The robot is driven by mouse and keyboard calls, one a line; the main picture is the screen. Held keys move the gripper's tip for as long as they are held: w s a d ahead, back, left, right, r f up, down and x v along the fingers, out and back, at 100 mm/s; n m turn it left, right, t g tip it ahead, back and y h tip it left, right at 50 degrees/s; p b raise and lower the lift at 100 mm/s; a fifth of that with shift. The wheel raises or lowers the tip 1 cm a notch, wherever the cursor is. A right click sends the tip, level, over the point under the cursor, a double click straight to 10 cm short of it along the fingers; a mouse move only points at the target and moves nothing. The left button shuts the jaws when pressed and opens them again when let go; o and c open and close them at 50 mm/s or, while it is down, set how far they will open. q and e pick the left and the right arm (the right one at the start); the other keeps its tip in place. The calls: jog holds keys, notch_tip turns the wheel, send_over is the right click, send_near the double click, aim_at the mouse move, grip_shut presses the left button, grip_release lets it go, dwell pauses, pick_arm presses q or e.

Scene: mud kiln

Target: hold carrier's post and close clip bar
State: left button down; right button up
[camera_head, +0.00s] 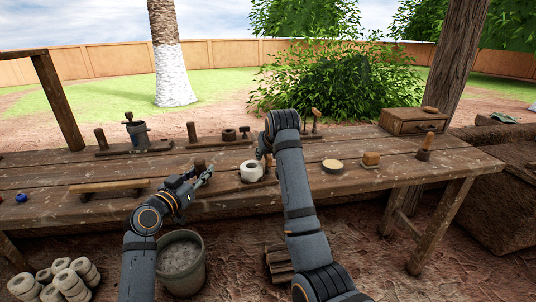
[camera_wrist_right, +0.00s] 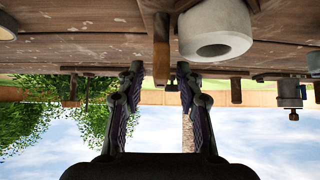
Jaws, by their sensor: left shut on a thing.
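My left gripper (camera_head: 207,173) is shut at the front middle of the table, beside a short dark wooden post (camera_head: 199,163); what its fingers hold is too small to make out. A white ring-shaped piece (camera_head: 251,171) stands to its right. My right gripper (camera_head: 265,149) is just behind that piece, partly hidden by my arm. In the right wrist view, which is upside down, the right gripper (camera_wrist_right: 159,70) is open. An upright wooden bar (camera_wrist_right: 161,40) shows between its fingers, apart from both. The white piece (camera_wrist_right: 215,30) is close beside it. I cannot tell the clip bar's state.
The wooden table (camera_head: 330,195) carries a round pale disc (camera_head: 333,165), a small brown block (camera_head: 371,158), a wooden-handled tool (camera_head: 425,148) and a drawer box (camera_head: 412,121). A grey bucket (camera_head: 181,262) stands on the ground in front. The table's right front is mostly clear.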

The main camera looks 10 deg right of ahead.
grip_shut()
jog(key=shift+a+m+h, duration=0.15)
jog(key=shift+m+h, duration=0.95)
jog(key=shift+m, duration=0.2)
jog(key=shift+m+g+h, duration=0.3)
jog(key=shift+m+h, duration=0.5)
jog(key=shift+m, duration=0.3)
grip_release()
notch_tip(320, 180, up, 10)
